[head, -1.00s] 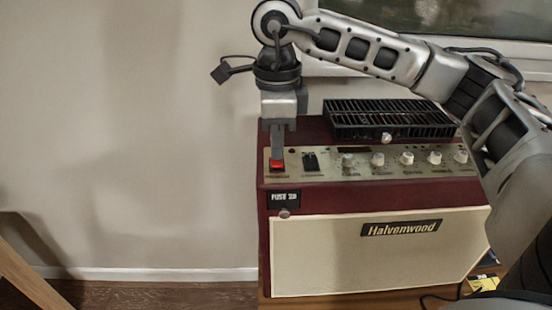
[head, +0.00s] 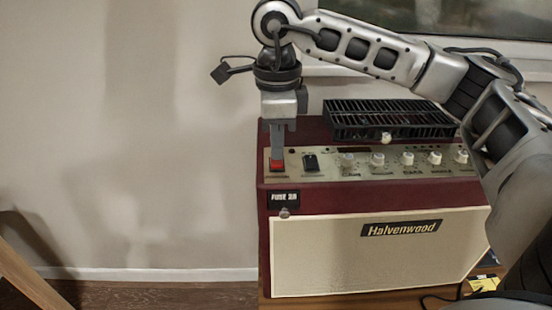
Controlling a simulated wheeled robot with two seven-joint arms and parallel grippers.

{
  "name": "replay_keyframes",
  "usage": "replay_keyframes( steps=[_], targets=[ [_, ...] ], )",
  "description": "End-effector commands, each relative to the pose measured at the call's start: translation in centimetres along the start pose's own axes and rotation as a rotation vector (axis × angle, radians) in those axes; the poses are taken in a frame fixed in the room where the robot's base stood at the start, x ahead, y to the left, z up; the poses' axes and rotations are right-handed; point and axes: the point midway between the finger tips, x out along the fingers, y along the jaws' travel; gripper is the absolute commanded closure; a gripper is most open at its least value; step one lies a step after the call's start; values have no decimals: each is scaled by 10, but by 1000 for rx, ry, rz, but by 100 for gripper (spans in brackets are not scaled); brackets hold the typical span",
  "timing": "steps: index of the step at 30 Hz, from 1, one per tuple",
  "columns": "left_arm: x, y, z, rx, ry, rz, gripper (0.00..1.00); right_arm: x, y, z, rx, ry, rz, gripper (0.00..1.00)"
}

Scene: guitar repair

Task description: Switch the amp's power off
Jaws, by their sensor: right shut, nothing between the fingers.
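The amp (head: 375,202) is a dark red cabinet with a cream front marked "Halvenwood", standing on a wooden surface. Its control panel has a red power switch (head: 277,166) at the left end and a black switch (head: 311,162) to its right. My right gripper (head: 277,158) points straight down with its fingers shut and empty. Its tips are at the red switch and hide the upper part of it; they appear to touch it. I cannot tell which way the red switch is tipped. My left gripper is not in view.
Several white knobs (head: 407,159) line the panel to the right. A black slotted tray (head: 390,119) sits on the amp's top. A "FUSE" label (head: 284,198) is below the red switch. A yellow item (head: 484,283) lies at the lower right. The wall on the left is clear.

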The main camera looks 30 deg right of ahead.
Motion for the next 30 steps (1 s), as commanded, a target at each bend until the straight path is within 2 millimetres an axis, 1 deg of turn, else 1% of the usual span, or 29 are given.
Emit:
replay_keyframes(
  steps=[11, 30],
  targets=[
    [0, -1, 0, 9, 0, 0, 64, 0, 0, 0, 0, 0, 0, 100],
    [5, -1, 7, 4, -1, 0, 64, 10, 0, 0, 0, 0, 0, 100]
  ],
)
